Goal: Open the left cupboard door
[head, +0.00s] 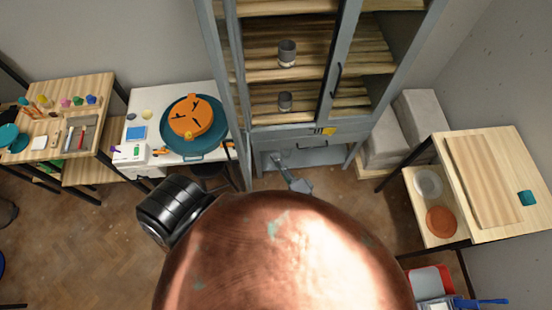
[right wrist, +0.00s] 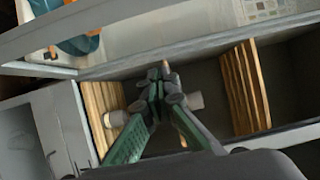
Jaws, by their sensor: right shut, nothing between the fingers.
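The grey cupboard (head: 290,130) stands in the middle of the head view, with wooden shelves inside. Its left door (head: 220,80) is swung out and shows nearly edge-on at the left of the opening. The door's frame also runs across the top of the right wrist view (right wrist: 190,50). The right door, with its dark handle (head: 336,80), looks closed. My right gripper (head: 278,161) is low in front of the cupboard, shut and empty. Its closed fingers show in the right wrist view (right wrist: 163,78), in front of the open shelves; I cannot tell whether they touch the door. My left gripper is not in view.
Two grey cups (head: 287,53) (head: 285,102) stand on the shelves. A white table with an orange and teal wheel (head: 193,120) stands close left of the open door. A wooden table (head: 485,180) is at right. Pale blocks (head: 388,145) sit beside the cupboard.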

